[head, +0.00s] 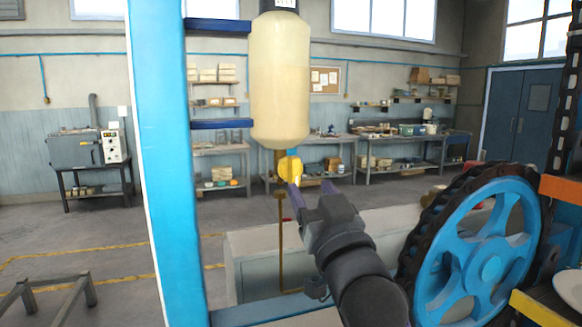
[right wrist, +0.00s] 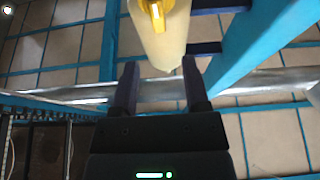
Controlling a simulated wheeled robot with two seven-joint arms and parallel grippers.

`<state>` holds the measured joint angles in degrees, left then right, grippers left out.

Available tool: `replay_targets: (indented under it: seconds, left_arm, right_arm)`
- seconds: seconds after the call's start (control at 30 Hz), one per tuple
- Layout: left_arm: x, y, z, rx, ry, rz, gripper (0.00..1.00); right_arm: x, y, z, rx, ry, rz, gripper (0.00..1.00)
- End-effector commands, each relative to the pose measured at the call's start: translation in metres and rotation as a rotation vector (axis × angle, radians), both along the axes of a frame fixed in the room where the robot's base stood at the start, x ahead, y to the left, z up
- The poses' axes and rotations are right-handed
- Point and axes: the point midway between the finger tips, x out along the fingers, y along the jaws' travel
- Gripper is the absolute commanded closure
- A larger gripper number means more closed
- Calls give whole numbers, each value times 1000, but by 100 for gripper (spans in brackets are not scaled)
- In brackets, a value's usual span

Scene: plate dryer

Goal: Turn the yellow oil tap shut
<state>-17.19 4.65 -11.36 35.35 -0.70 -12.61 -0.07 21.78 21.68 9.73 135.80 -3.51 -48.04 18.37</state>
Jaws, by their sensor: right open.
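The yellow oil tap (head: 290,168) sits under the cream oil bottle (head: 280,85), which is mounted on the blue post. My right gripper (head: 311,188) is just below and to the right of the tap, with its fingers pointing up towards it. In the right wrist view the tap (right wrist: 156,12) shows at the top, beyond the fingertips, with the pale bottle (right wrist: 165,45) behind it. The right gripper (right wrist: 161,75) is open, with nothing between its fingers. I cannot tell from the head view whether a finger touches the tap. My left gripper is not in view.
The blue post (head: 165,160) stands left of the bottle, with dark blue brackets. A thin brown pipe (head: 281,245) runs down below the tap. A large blue wheel with a chain (head: 475,255) stands close to the right of my arm. A grey trough (head: 245,260) lies below.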

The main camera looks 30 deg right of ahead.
Motion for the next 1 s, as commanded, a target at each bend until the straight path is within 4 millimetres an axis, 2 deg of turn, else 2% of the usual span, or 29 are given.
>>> replay_targets:
  seconds: [0.2,0.33,0.5,0.77,1.0]
  left_arm:
    - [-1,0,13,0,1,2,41]
    - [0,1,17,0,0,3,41]
    - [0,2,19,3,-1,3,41]
    - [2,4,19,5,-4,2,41]
    - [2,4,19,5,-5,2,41]
  right_arm:
    - [47,-11,21,1,5,-1,41]
    - [67,-16,28,1,6,0,41]
    - [79,-18,32,1,6,0,41]
    - [81,-19,31,-1,7,0,41]
    - [81,-19,31,0,8,0,90]
